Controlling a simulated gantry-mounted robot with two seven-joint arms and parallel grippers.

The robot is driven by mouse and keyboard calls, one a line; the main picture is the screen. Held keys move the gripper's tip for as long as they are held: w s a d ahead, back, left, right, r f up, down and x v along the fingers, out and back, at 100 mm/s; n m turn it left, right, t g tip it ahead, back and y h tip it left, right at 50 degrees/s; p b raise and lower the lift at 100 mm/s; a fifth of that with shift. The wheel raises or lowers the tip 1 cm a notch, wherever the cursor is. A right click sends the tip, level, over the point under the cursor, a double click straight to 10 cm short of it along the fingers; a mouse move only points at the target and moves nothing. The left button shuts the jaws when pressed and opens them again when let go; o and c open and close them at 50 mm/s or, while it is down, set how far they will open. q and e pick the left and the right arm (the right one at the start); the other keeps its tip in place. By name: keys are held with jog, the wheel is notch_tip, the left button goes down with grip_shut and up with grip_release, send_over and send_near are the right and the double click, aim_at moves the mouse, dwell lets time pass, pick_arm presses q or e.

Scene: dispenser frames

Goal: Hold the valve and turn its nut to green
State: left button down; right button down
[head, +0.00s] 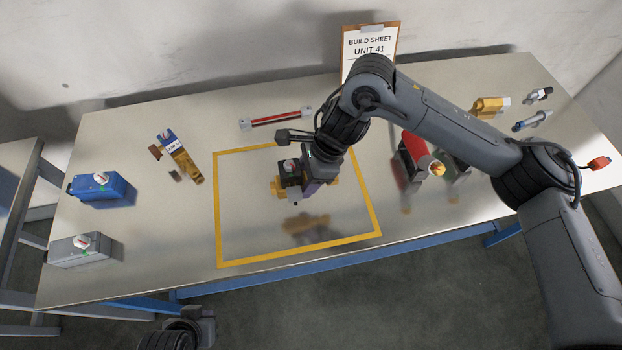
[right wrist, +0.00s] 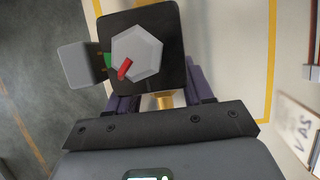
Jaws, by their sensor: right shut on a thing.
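The valve is a black block (right wrist: 171,28) with a grey hexagonal nut (right wrist: 138,55) on its face, shown in the right wrist view. A red pointer (right wrist: 125,69) on the nut points down and left. A green mark (right wrist: 108,61) lies at the nut's left edge, a little above the pointer's tip. My right gripper (head: 305,183), with purple fingers, is shut on the valve. In the head view the valve (head: 290,178) hangs over the yellow-outlined area, with a dark shadow below it. Of my left arm, only part shows at the bottom edge; its fingers are hidden.
A yellow outline (head: 217,215) marks the bench (head: 150,255). At left stand a blue box (head: 115,190) and a grey box (head: 82,252) with nuts. A brass part (head: 187,165) and red-black bar (head: 275,118) lie behind. A red part (head: 414,146) stands at right.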

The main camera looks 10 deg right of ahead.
aim_at(288, 173)
jog(key=shift+w+a+b, duration=0.15)
jog(key=shift+w+a, duration=0.2)
jog(key=shift+a, duration=0.2)
jog(key=shift+w+a+b, duration=0.15)
jog(key=shift+w+a, duration=0.2)
jog(key=shift+a, duration=0.2)
jog(key=shift+w+a, duration=0.5)
jog(key=shift+a, duration=0.15)
jog(key=shift+f+b, duration=0.15)
jog(key=shift+b, duration=0.2)
jog(key=shift+f+b, duration=2.25)
jog(key=shift+f, duration=0.9)
jog(key=shift+f+b, duration=1.1)
jog(key=shift+f, duration=0.45)
jog(key=shift+f+b, duration=0.4)
jog(key=shift+f, duration=0.15)
